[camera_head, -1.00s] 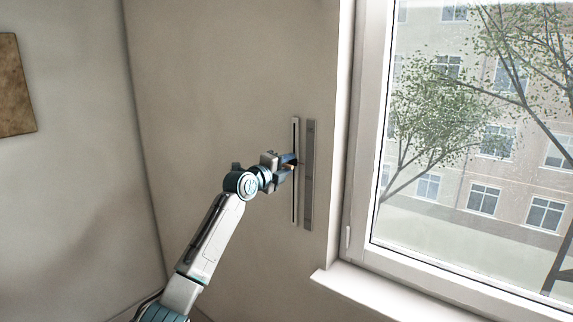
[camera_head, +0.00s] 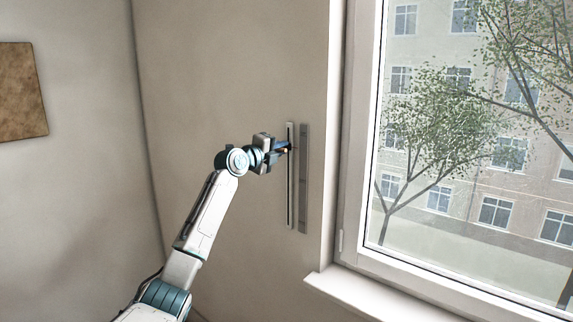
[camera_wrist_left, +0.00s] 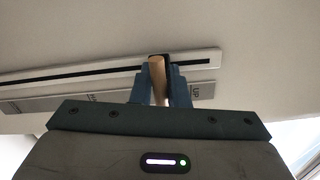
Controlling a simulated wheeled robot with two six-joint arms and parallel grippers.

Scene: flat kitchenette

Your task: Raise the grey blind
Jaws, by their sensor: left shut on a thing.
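A slider track (camera_head: 290,195) with a dark slot runs upright on the wall left of the window; it also shows in the left wrist view (camera_wrist_left: 60,75). My left gripper (camera_head: 287,148) is at the upper part of this track. In the left wrist view its blue fingers (camera_wrist_left: 165,88) are shut on a wooden slider knob (camera_wrist_left: 157,72) that stands out from the slot. A grey label strip (camera_head: 303,190) lies beside the track, with "UP" (camera_wrist_left: 195,91) near the fingers. No grey blind shows in the visible part of the window (camera_head: 450,150). My right gripper is out of view.
The window frame (camera_head: 352,170) and white sill (camera_head: 370,298) are right of the track. A brown panel (camera_head: 20,92) hangs on the left wall. The wall (camera_head: 220,80) around the arm is clear.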

